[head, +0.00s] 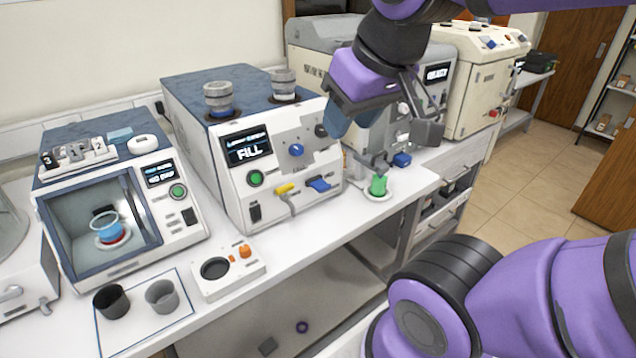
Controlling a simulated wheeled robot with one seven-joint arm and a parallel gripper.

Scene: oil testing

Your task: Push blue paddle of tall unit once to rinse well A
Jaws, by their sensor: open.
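A white unit (236,170) with a blue top and a display reading FILL stands mid-bench. A blue paddle (319,184) sticks out low on its front, right of a yellow paddle (284,188). A grey unit (437,88) stands behind to the right, partly hidden by my arm. A second blue piece (402,160) shows low on its front, above and right of a green cup (378,186). Which unit is the tall one is not clear, and no well label is readable. My gripper (383,126) is open and empty, above the green cup and in front of the grey unit.
A glass-fronted chamber (100,225) holding a blue-rimmed cup stands left. Two small cups (112,300) on a mat and a white pad with an orange knob (245,252) lie near the front edge. A cream machine (486,84) stands at far right.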

